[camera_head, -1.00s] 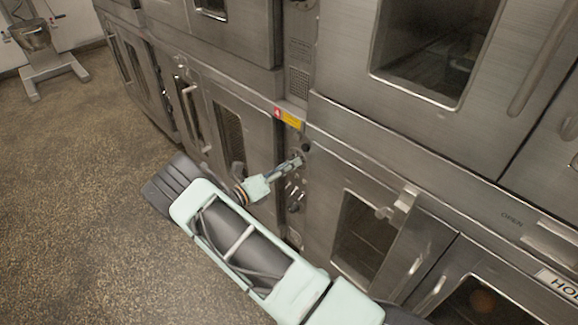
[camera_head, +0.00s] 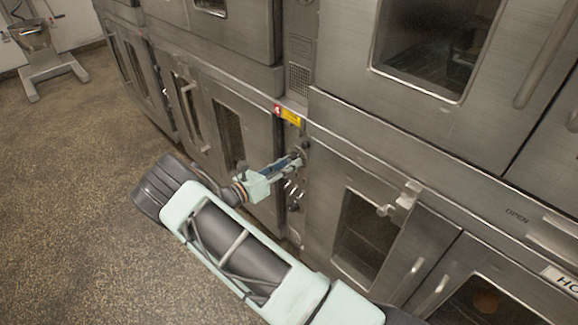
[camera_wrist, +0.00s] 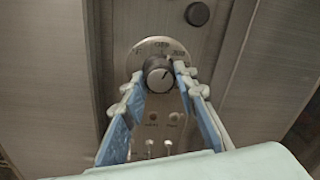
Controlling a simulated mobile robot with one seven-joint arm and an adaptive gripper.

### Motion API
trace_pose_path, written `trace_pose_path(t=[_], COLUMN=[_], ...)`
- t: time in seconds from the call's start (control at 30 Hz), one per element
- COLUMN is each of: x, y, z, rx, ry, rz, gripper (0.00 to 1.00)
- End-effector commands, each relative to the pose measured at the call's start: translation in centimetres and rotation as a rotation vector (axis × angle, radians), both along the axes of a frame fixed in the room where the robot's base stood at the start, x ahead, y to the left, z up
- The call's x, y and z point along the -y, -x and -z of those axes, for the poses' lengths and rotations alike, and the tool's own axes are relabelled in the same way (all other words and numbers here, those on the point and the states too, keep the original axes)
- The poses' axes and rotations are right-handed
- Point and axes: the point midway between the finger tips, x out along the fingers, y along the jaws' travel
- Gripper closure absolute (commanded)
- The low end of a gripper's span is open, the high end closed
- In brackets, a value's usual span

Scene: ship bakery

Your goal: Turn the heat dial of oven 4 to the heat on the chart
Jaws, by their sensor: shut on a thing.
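The heat dial (camera_wrist: 158,76) is a black knob with a pale pointer line on a round, marked metal plate (camera_wrist: 148,48). In the wrist view its pointer tilts to the upper right, but the plate's marks are too small to read. My gripper (camera_wrist: 163,70) has its blue-lined fingers on the left and right sides of the dial, shut on it. In the head view my gripper (camera_head: 295,161) is at the control column, where its fingers mostly hide the dial. A red tag and yellow label (camera_head: 287,115) sit above it; the tag seems to read 4. No chart is readable.
Several small switches (camera_head: 293,190) lie just below the dial, and a black round button (camera_wrist: 197,14) sits above it. An oven door with a protruding latch (camera_head: 400,203) stands to the right.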

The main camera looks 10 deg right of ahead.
Motion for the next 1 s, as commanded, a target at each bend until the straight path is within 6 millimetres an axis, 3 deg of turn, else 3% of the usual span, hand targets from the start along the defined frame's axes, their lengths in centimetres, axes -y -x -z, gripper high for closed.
trace_pose_path(t=[1.0], x=[-0.18], y=[-0.16], z=[-0.06], rx=[0.803], ry=[-0.535], rz=[-0.002], gripper=[0.97])
